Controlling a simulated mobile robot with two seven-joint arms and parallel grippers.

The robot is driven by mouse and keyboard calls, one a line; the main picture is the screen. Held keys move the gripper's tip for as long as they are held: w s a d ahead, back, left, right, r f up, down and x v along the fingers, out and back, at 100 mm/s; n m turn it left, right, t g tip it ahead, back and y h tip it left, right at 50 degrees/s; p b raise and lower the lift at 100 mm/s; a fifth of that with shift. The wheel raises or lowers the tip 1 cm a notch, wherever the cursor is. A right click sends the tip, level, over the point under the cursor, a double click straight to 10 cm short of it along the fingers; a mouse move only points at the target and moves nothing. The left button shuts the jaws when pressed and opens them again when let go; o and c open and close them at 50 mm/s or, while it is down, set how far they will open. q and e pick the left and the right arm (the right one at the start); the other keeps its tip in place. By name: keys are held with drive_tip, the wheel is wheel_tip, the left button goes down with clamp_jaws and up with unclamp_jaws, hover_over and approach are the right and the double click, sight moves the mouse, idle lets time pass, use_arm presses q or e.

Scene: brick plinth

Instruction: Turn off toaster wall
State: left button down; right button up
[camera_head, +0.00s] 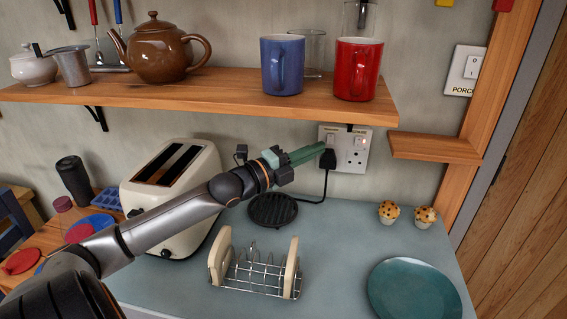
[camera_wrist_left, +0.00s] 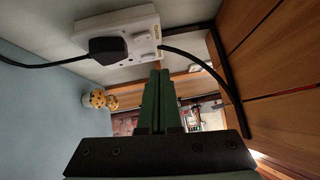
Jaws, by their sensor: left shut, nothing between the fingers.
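The white double wall socket (camera_head: 358,157) is on the wall under the shelf, with a black plug (camera_head: 328,160) in its left outlet. The socket also shows in the wrist view (camera_wrist_left: 143,19), with its small rocker switches and the plug (camera_wrist_left: 105,51). My left gripper (camera_head: 322,146) is shut and empty. Its green fingers point right, with their tips at the socket's left edge, above the plug, in the head view. In the wrist view the fingertips (camera_wrist_left: 160,72) appear beside the socket's switch side; I cannot tell whether they touch. The cream toaster (camera_head: 205,171) stands left, partly behind my arm.
A wooden shelf (camera_head: 220,92) with a teapot and mugs hangs above my gripper. A black round trivet (camera_head: 273,210), a toast rack (camera_head: 255,268), two muffins (camera_head: 407,214) and a teal plate (camera_head: 415,290) are on the counter. A black cord runs down from the plug.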

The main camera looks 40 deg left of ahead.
use_arm(q)
drive_tip(key=v, duration=0.7)
drive_tip(key=shift+s+r, duration=0.25)
drive_tip(key=shift+r, duration=0.15)
idle(0.6)
